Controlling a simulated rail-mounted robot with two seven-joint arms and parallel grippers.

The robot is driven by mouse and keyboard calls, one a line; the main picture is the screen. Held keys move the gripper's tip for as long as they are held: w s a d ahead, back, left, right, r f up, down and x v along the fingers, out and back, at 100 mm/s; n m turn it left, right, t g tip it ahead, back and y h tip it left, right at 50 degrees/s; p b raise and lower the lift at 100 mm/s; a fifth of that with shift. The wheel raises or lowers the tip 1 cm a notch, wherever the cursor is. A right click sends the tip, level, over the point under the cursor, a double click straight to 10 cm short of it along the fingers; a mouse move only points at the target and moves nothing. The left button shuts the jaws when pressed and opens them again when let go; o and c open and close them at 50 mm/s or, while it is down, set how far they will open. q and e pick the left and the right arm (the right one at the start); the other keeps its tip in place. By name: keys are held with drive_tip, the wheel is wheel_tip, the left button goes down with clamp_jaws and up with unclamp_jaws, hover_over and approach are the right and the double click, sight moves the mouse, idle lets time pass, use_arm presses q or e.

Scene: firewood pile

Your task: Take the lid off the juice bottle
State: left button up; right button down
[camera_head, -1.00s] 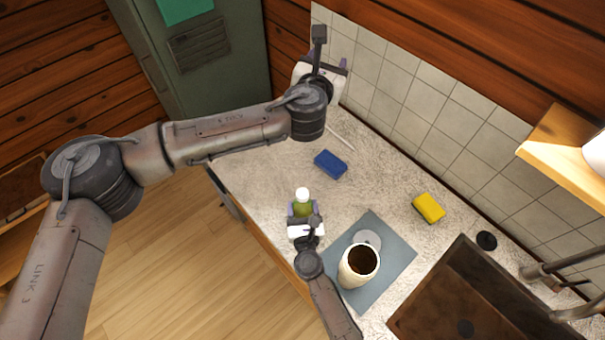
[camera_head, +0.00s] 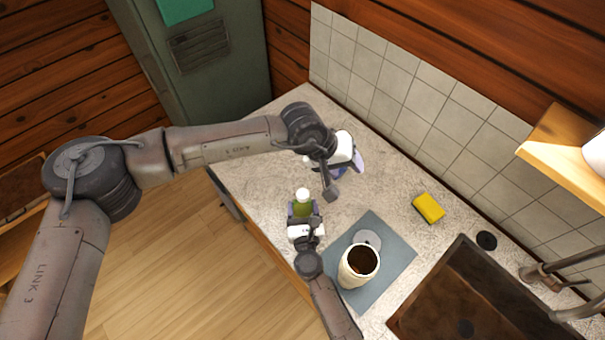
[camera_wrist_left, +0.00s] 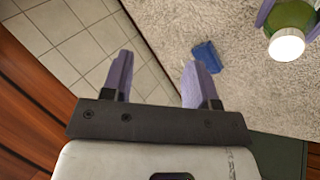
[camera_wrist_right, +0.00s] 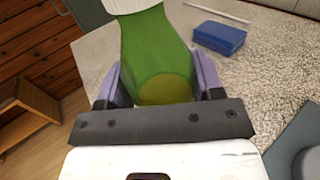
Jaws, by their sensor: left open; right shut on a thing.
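The juice bottle (camera_head: 303,206) is green with a white lid (camera_head: 302,194) on top, upright near the counter's front edge. My right gripper (camera_head: 303,214) is shut around the bottle's body; in the right wrist view the purple fingers press on both sides of the green bottle (camera_wrist_right: 157,58), with the lid (camera_wrist_right: 125,4) cut off by the top edge. My left gripper (camera_head: 355,165) is open and empty over the counter, behind and to the right of the bottle. In the left wrist view its fingers (camera_wrist_left: 156,80) are spread, and the lid (camera_wrist_left: 286,44) shows at upper right, apart from them.
A blue sponge (camera_wrist_right: 219,37) lies on the counter. A yellow sponge (camera_head: 428,208) lies near the sink (camera_head: 465,300). A cream container with dark contents (camera_head: 358,266) and a grey disc (camera_head: 368,238) are on a blue-grey mat (camera_head: 398,258). A tiled wall (camera_head: 430,125) bounds the back.

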sight(302, 194)
use_arm(q)
drive_tip(key=a+f+m+y, duration=0.1)
drive_tip(key=a+y, duration=0.1)
drive_tip(key=a, duration=0.1)
drive_tip(key=a+f+m+y, duration=0.1)
drive_tip(key=a+y, duration=0.1)
drive_tip(key=a, duration=0.1)
drive_tip(key=s+a+f+m+y, duration=0.1)
drive_tip(key=a+y, duration=0.2)
drive_tip(key=shift+a+g, duration=0.15)
drive_tip(key=shift+g, duration=0.25)
drive_tip(key=shift+m, duration=0.3)
drive_tip(key=shift+f, duration=3.9)
drive_tip(key=shift+c, duration=0.5)
